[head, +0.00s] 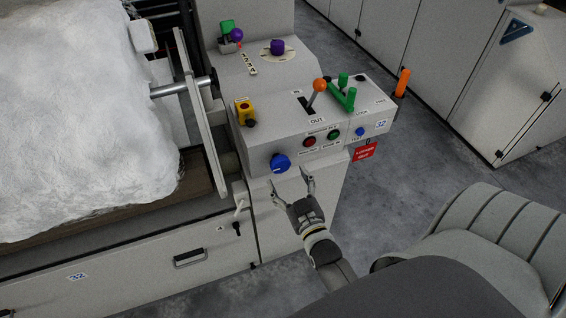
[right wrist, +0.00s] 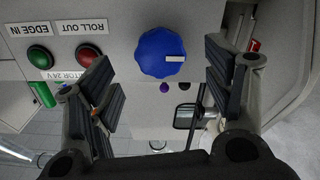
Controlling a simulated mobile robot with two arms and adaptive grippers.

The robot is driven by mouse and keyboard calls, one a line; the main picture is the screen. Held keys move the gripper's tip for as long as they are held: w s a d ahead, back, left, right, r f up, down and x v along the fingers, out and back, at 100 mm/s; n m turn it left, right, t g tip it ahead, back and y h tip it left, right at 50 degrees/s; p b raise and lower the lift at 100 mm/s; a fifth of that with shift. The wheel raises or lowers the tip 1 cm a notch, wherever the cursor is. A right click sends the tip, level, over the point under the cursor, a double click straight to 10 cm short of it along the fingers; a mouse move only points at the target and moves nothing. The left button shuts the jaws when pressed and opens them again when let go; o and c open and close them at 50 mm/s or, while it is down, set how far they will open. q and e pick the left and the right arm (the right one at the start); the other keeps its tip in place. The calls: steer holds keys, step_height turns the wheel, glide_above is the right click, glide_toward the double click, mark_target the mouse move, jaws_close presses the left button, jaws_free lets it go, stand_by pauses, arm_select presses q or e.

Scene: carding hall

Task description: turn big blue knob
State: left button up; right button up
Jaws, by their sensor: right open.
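The big blue knob (head: 280,162) sits on the front face of the grey control console, at its lower left in the head view. In the right wrist view the big blue knob (right wrist: 161,54) is a scalloped disc with a white pointer mark, at upper middle. My right gripper (head: 289,177) is open in front of the console, just below and right of the knob in the head view. In the right wrist view the open fingers (right wrist: 155,80) stand left and right of the knob, and none visibly touches it. My left gripper is not in view.
Red (head: 310,142) and green (head: 333,134) buttons and a small blue button (head: 360,132) lie right of the knob. An orange-topped lever (head: 320,86), green handles (head: 343,95) and a yellow switch box (head: 244,111) stand on the console. White fibre (head: 80,110) fills the left.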

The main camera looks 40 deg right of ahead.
steer(key=shift+v, duration=2.8)
